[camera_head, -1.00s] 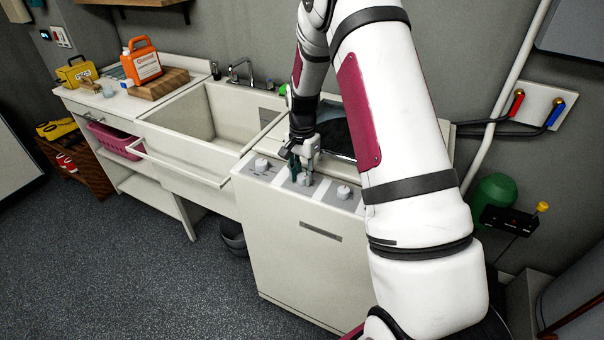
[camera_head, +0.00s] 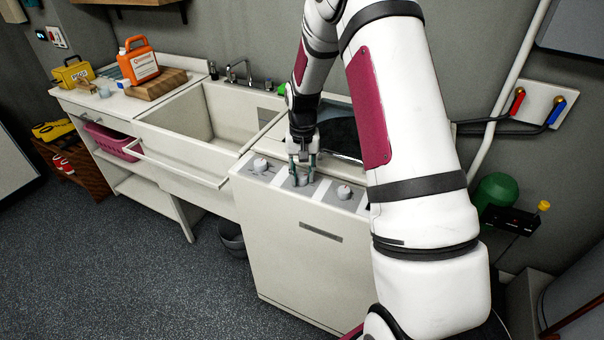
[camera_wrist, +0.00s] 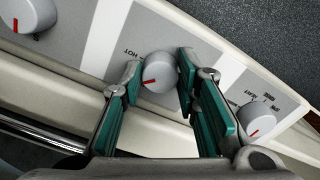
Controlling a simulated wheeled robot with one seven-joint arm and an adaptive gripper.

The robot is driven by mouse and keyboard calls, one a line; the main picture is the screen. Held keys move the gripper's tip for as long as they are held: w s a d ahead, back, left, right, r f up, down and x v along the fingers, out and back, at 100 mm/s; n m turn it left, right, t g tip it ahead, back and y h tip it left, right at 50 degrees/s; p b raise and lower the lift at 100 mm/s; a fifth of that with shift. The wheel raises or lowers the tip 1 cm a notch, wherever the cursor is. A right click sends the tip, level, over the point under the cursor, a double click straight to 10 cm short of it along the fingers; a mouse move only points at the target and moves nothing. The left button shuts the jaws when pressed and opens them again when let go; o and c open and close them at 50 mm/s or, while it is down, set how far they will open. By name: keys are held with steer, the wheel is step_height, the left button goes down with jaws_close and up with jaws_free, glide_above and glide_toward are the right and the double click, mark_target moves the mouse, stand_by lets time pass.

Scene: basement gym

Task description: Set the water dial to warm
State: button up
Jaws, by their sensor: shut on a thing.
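The water dial (camera_wrist: 160,75) is the round grey middle knob on the washer's panel, with the word HOT printed beside it. Its red pointer mark lies to the left and slightly downward in the wrist view. Other print around it is hidden by the fingers. My gripper (camera_wrist: 159,66) points down with its teal-padded fingers on either side of the knob, shut on it. In the head view, my gripper (camera_head: 303,172) is at the middle knob (camera_head: 303,181), which is partly covered.
The washer (camera_head: 290,240) has another knob (camera_head: 260,164) at left and one (camera_head: 344,192) at right. In the wrist view, the right knob (camera_wrist: 257,118) carries cycle words. The open dark lid (camera_head: 345,137) stands behind my gripper. A sink (camera_head: 185,120) adjoins on the left.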

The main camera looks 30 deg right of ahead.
mark_target(302, 176)
steer(key=shift+n, duration=0.3)
steer(key=o, duration=1.2)
steer(key=shift+c, duration=0.2)
step_height(302, 176, up, 12)
